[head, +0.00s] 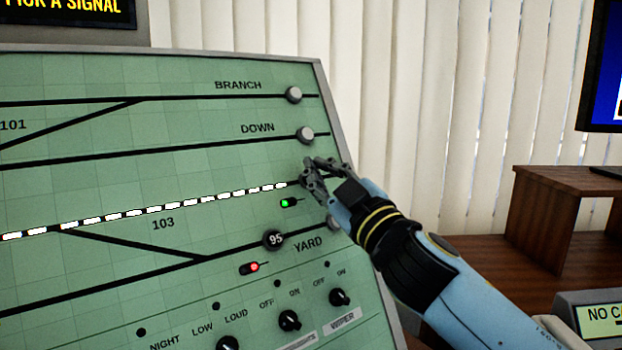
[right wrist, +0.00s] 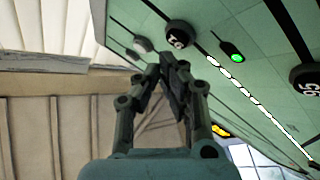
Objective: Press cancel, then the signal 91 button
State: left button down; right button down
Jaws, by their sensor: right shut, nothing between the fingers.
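The signal 91 button (right wrist: 180,35) is a round black knob, its number upside down in the right wrist view. In the head view my right gripper covers the place at the end of the white lit track line, and I cannot pick out the knob there. My right gripper (head: 312,171) is shut and empty, in front of the green panel (head: 110,185). In the right wrist view its fingertips (right wrist: 168,62) appear just below the 91 knob; whether they touch it I cannot tell. No button marked cancel shows. My left gripper is not in view.
A green light (head: 288,203) and a red light (head: 252,267) show on the panel. The 95 knob (head: 274,240) sits below my gripper, grey buttons (head: 294,95) above it. A screen (head: 65,12) reads "PICK A SIGNAL". A wooden desk shelf (head: 560,215) stands right.

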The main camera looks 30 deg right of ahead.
jog(key=shift+w, duration=0.15)
jog(key=shift+w+f, duration=0.2)
jog(key=shift+w, duration=0.05)
jog(key=shift+w+f+b, duration=0.2)
jog(key=shift+w+b, duration=0.1)
jog(key=shift+w, duration=0.1)
dwell(0.7)
jog(key=shift+s, duration=0.15)
jog(key=shift+s+r, duration=0.4)
jog(key=shift+s, duration=0.25)
jog(key=s, duration=0.1)
jog(key=s+r, duration=0.1)
jog(key=s, duration=0.1)
jog(key=s+r, duration=0.1)
jog(key=shift+s+d+r, duration=0.15)
jog(key=shift+s+r, duration=0.05)
dwell(0.4)
